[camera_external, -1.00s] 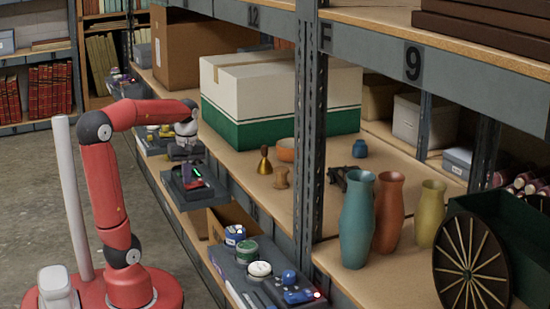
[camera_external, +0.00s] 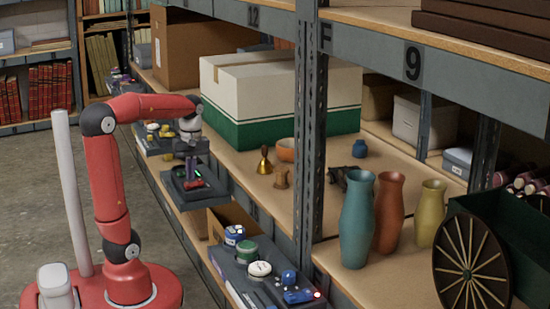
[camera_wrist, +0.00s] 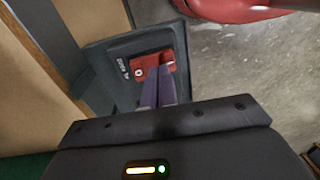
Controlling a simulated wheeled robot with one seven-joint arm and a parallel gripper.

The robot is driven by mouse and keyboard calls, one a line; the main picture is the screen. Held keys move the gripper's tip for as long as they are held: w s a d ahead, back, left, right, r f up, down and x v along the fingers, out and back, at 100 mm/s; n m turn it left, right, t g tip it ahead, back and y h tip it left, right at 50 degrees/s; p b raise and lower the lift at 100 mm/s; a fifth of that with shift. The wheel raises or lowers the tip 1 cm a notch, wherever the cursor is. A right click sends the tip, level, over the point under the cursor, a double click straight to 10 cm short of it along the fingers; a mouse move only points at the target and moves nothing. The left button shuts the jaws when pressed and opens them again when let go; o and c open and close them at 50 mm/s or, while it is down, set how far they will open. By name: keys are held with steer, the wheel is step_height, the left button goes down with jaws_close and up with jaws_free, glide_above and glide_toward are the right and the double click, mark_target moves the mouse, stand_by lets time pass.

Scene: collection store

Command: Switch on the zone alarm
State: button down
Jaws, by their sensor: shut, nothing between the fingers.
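A small dark grey panel (camera_external: 207,195) juts out from the shelf edge in the external view. In the wrist view, the panel (camera_wrist: 97,88) carries a red switch (camera_wrist: 146,65) with a white ring mark and a white label (camera_wrist: 123,68) beside it, too small to read surely. My gripper (camera_external: 191,178) is low over this panel, fingers pointing down. In the wrist view, my gripper (camera_wrist: 158,76) is shut and empty, its tips in front of the red switch and covering part of it. I cannot tell whether they touch it or which way the switch is set.
Other control panels stand along the shelf edge, one nearer (camera_external: 250,268) and one farther (camera_external: 160,142). A brass bell (camera_external: 265,160), a white and green box (camera_external: 280,95) and vases (camera_external: 357,220) stand on the shelf. A dark upright post (camera_external: 310,130) is to the right. The aisle floor is clear.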

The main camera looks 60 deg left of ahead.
mark_target(186, 184)
step_height(186, 184, up, 13)
steer(key=s+p, duration=0.1)
steer(key=p, duration=0.2)
steer(key=shift+s, duration=0.4)
